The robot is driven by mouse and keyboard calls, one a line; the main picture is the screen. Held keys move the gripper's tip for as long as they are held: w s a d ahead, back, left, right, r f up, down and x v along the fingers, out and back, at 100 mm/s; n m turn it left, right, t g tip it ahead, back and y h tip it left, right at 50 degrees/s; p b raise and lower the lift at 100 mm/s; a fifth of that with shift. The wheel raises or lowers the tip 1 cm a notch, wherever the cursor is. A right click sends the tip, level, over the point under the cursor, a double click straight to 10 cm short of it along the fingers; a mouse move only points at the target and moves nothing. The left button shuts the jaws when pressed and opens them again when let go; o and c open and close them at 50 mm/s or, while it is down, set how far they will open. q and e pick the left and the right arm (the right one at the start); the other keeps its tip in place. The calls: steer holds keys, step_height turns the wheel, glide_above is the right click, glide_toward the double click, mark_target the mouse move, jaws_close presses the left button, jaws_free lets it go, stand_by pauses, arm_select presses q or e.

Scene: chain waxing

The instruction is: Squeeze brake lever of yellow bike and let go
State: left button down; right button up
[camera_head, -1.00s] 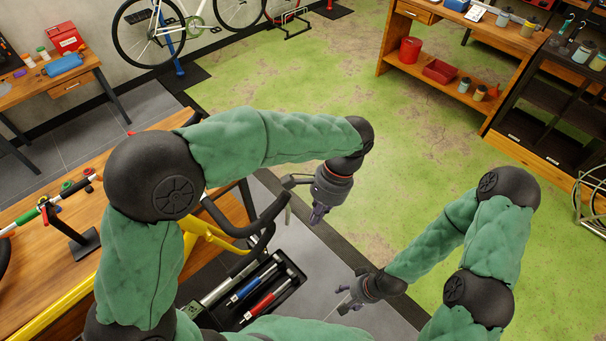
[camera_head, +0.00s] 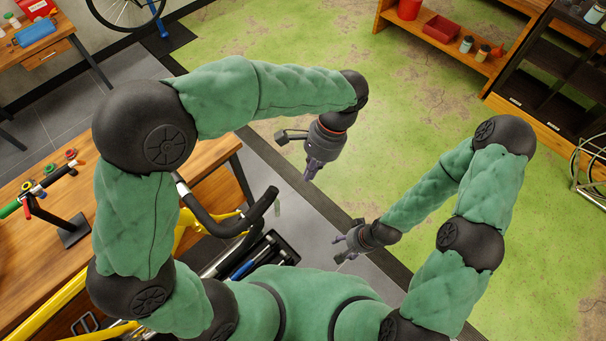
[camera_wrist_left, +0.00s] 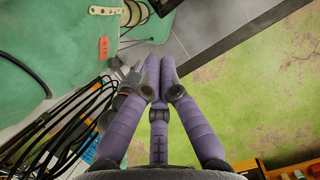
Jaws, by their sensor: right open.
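The yellow bike (camera_head: 52,312) is at the lower left in the head view, partly hidden behind my left arm. Its black drop handlebar (camera_head: 222,227) curves out to the right of that arm. A thin grey piece (camera_head: 277,207), possibly the brake lever, shows by the bar's right end. My left gripper (camera_head: 312,170) is up and to the right of the bar, apart from it in the picture, pointing down. In the left wrist view its purple fingers (camera_wrist_left: 158,72) are together with nothing visible between them. My right gripper (camera_head: 345,245) is open and empty, lower right of the bar.
A wooden workbench (camera_head: 30,245) with a small stand (camera_head: 73,230) is at the left. A black tray of tools (camera_head: 262,255) lies below the handlebar. Shelves (camera_head: 540,70) stand at the upper right. The green floor (camera_head: 400,130) between is clear.

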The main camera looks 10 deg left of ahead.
mark_target(276, 206)
arm_select(q)
steer(key=s+a+f+p, duration=0.1)
steer(key=s+a+f, duration=0.3)
steer(key=f, duration=0.3)
steer(key=shift+s+a+f, duration=0.15)
steer(key=shift+s+a, duration=0.15)
steer(key=shift+a, duration=0.2)
steer(key=shift+s+p, duration=0.1)
steer(key=shift+p, duration=0.2)
steer(key=shift+s+a+f+g+y+p, duration=0.25)
steer(key=shift+s+a+g+y+p, duration=0.35)
steer(key=shift+g, duration=0.25)
steer(key=shift+s+a+f+g+y+p, duration=0.25)
steer(key=shift+s+a+g+y+p, duration=0.3)
steer(key=shift+g+y, duration=0.3)
steer(key=shift+d, duration=0.15)
